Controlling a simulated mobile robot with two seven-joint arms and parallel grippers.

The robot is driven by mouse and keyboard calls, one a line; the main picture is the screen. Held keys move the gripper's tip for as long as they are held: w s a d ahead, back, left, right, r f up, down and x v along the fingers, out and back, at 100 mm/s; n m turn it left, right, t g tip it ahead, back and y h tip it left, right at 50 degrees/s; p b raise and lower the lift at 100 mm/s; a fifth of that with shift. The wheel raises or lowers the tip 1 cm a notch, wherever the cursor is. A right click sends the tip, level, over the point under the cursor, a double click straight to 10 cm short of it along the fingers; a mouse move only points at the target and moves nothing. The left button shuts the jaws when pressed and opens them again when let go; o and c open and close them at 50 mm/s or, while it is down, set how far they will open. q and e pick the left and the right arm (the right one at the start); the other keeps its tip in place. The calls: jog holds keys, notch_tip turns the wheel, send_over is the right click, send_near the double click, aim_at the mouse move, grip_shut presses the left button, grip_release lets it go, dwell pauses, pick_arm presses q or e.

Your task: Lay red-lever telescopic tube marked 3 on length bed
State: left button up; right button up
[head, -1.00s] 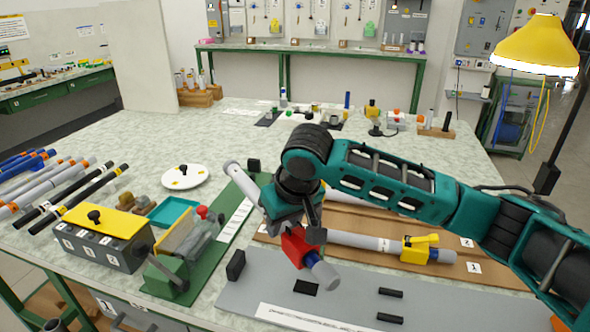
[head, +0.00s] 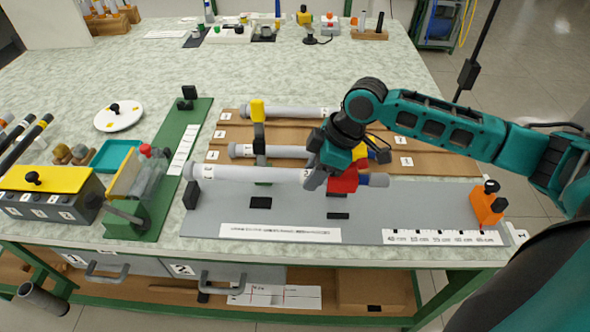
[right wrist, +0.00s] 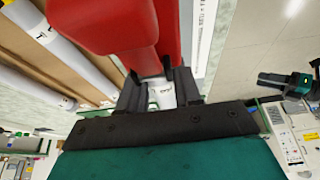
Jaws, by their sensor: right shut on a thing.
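The red-lever telescopic tube (head: 245,174) is a grey tube with a red collar (head: 344,181). My right gripper (head: 325,172) is shut on it near the red collar. The tube lies roughly left to right over the rear part of the grey length bed (head: 290,213); I cannot tell whether it touches the bed or hangs just above. In the right wrist view the red collar (right wrist: 115,25) fills the top, right at my fingers (right wrist: 158,90). My left gripper is not in view.
An orange stop (head: 487,203) stands at the bed's right end, a black block (head: 191,195) at its left. Behind, a brown rack (head: 450,160) holds other tubes (head: 290,111). A green fixture (head: 128,215) stands left. The table's far middle is clear.

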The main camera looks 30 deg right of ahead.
jog(key=shift+d, duration=0.25)
jog(key=shift+r+p, duration=0.2)
jog(key=shift+p, duration=0.35)
jog(key=shift+f, duration=0.2)
notch_tip(320, 180, down, 6)
jog(key=shift+r+b, duration=0.1)
jog(key=shift+b, duration=0.95)
jog(key=shift+f, duration=0.55)
jog(key=shift+f, duration=0.45)
jog(key=o, duration=0.9)
